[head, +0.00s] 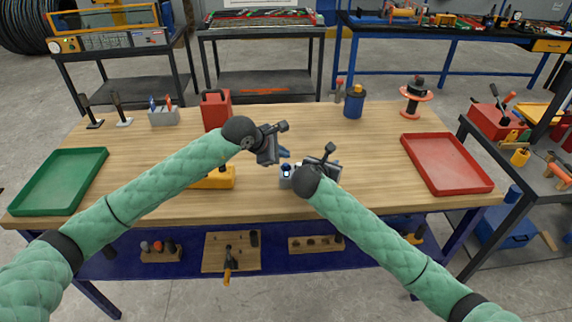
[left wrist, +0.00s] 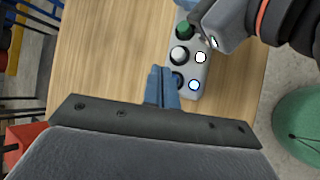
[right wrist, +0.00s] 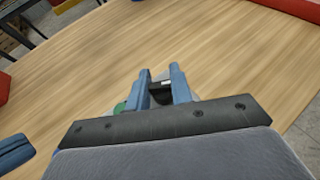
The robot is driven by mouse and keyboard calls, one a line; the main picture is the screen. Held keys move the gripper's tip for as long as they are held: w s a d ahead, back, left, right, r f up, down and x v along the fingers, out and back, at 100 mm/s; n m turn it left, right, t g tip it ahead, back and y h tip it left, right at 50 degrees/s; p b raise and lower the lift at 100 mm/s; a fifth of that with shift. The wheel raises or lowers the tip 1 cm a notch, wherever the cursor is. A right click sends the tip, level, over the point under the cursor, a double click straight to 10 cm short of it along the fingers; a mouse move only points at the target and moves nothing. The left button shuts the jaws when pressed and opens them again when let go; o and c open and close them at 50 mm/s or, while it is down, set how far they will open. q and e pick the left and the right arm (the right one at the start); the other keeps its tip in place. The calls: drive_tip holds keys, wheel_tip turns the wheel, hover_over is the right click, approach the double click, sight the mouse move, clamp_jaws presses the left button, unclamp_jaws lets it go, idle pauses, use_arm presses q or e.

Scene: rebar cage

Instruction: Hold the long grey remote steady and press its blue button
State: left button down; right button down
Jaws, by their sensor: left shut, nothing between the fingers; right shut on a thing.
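The long grey remote (head: 287,183) is near the front middle of the table, partly hidden by my right gripper. In the left wrist view its grey face (left wrist: 203,72) carries a green button (left wrist: 185,30), a white button (left wrist: 179,55) and a dark blue button (left wrist: 178,80), with pale round lamps beside them. My left gripper (head: 284,153) is shut and empty; its blue fingertips (left wrist: 163,88) appear right beside the blue button, contact unclear. My right gripper (right wrist: 160,90) is shut on the remote near its green-button end; the green edge (right wrist: 119,108) shows there.
A yellow box (head: 215,178) lies left of the remote, partly under my left arm. A red canister (head: 215,108) stands behind. A green tray (head: 60,180) is at left and a red tray (head: 445,162) at right.

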sight(283, 169)
use_arm(q)
wheel_tip(283, 169, up, 4)
idle(0.5)
idle(0.5)
use_arm(e)
drive_tip(key=c, duration=1.2)
unclamp_jaws()
drive_tip(key=shift+o, duration=0.2)
drive_tip(key=shift+s, duration=0.1)
